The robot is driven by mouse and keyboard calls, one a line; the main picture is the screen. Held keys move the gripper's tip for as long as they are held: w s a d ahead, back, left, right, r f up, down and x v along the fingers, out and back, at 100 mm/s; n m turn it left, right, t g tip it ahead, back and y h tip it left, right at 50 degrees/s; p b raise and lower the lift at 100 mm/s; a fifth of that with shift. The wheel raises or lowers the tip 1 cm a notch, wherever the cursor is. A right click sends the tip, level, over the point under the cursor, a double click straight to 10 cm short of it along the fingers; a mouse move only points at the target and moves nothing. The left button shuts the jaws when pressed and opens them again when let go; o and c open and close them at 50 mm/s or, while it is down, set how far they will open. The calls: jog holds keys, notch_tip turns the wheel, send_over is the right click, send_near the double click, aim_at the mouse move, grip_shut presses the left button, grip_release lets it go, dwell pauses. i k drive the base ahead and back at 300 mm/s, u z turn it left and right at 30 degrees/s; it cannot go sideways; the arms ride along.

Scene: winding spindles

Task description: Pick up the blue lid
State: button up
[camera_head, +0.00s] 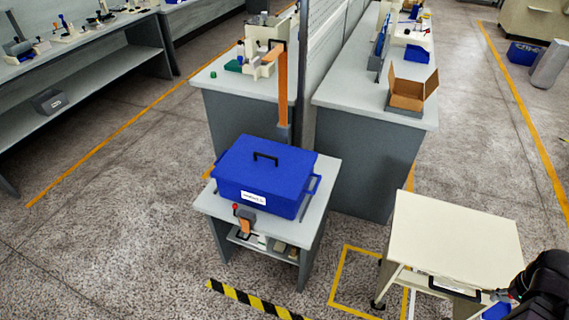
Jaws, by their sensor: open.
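The blue lid (240,151) lies on top of a blue box (228,193) and covers it. A black handle (265,157) stands up from the middle of the lid. The box has a white label on its front and a handle on its right side. It sits on a small grey table (318,196) near the middle of the view. A dark part of my arm shows at the bottom right corner, well to the right of the lid. No gripper fingers can be made out. The inside of the box is hidden.
A red-topped device (244,216) stands at the small table's front edge. Workbenches with an open cardboard box (408,92) and machines stand behind. A cream cart (455,232) stands at the right. Floor in front is clear, with striped tape (255,300).

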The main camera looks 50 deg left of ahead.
aim_at(273, 169)
jog(key=z, duration=1.45)
jog(key=k, duration=2.15)
jog(key=u, duration=1.05)
